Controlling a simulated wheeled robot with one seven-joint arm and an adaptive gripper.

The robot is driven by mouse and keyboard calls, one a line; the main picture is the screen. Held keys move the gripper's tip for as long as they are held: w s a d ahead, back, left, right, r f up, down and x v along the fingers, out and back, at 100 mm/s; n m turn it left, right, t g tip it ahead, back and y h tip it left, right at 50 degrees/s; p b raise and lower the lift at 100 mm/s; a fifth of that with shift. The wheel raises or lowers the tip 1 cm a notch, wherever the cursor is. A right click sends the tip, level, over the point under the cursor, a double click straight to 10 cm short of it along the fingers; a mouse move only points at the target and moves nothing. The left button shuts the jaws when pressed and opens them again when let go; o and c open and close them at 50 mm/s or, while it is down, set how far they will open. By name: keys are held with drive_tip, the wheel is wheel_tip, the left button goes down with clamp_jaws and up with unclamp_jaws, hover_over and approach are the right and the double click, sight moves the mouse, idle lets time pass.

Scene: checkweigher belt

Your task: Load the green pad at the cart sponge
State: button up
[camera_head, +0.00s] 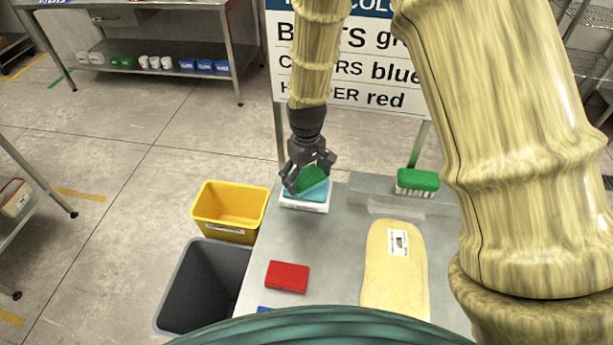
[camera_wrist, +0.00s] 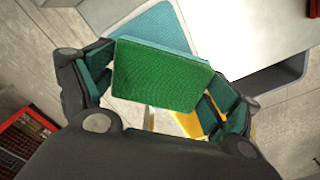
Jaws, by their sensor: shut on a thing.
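My gripper (camera_head: 308,182) is shut on a green pad (camera_head: 312,180), which shows tilted between the fingers in the head view. In the wrist view the green pad (camera_wrist: 160,78) fills the middle, with a finger at each side and a thin light-blue edge along its top. Below the pad in the head view is a light-blue surface (camera_head: 317,193) on a white block (camera_head: 303,207) at the table's back left. I cannot tell whether the pad touches it. I cannot make out which thing is the cart sponge.
A red pad (camera_head: 287,277) and a beige pad (camera_head: 395,262) lie on the metal table (camera_head: 335,255). A green-topped brush (camera_head: 417,181) stands at the back right. Yellow (camera_head: 229,211) and grey bins (camera_head: 203,287) stand left. A sign (camera_head: 380,75) rises behind.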

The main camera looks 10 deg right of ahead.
sight(306, 177)
drive_tip(key=shift+r+p, duration=1.9)
drive_tip(key=shift+r, duration=0.65)
drive_tip(key=shift+f, duration=0.1)
